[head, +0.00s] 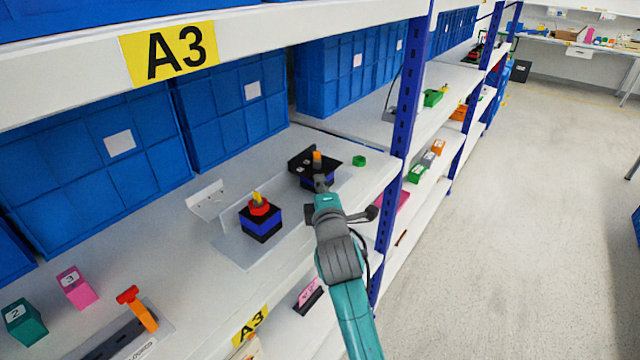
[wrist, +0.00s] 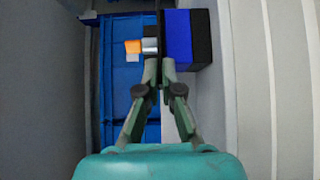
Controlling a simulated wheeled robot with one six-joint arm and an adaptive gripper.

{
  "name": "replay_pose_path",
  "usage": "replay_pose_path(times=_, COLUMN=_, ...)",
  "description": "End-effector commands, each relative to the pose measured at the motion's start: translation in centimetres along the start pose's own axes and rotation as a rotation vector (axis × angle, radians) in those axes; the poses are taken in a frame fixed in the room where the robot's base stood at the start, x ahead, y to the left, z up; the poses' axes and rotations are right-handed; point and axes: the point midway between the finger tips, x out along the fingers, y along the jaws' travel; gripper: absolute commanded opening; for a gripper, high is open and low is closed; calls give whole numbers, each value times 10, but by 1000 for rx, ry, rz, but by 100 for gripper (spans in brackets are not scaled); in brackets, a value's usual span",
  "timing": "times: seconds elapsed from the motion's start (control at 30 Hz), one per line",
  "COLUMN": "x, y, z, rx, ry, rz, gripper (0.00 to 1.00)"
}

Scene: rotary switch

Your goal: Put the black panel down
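The black panel (head: 331,163) is at the right end of the upper shelf in the head view, with an orange knob (head: 317,156) above it and a blue-and-black block (head: 319,183) below. In the wrist view the panel (wrist: 160,22) shows edge-on as a thin dark strip. The orange knob (wrist: 133,47) with its silver shaft is on its left, and the block (wrist: 187,38) is on its right. My gripper (head: 321,184) is at the panel's near edge; in the wrist view its fingertips (wrist: 159,68) close on that edge. Whether the block touches the shelf is unclear.
A red, blue and black switch (head: 260,217) stands on a grey bracket (head: 240,245) to the left. A green ring (head: 359,160) lies right of the panel. Blue bins (head: 232,108) line the back. A blue post (head: 403,110) stands close on the right.

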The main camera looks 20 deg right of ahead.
Motion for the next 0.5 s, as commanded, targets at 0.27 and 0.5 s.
replay_pose_path(times=0.27, x=0, y=23, z=0, rx=0, ry=0, rz=3, gripper=0)
replay_pose_path(times=0.5, x=-3, y=24, z=0, rx=0, ry=1, rz=4, gripper=0)
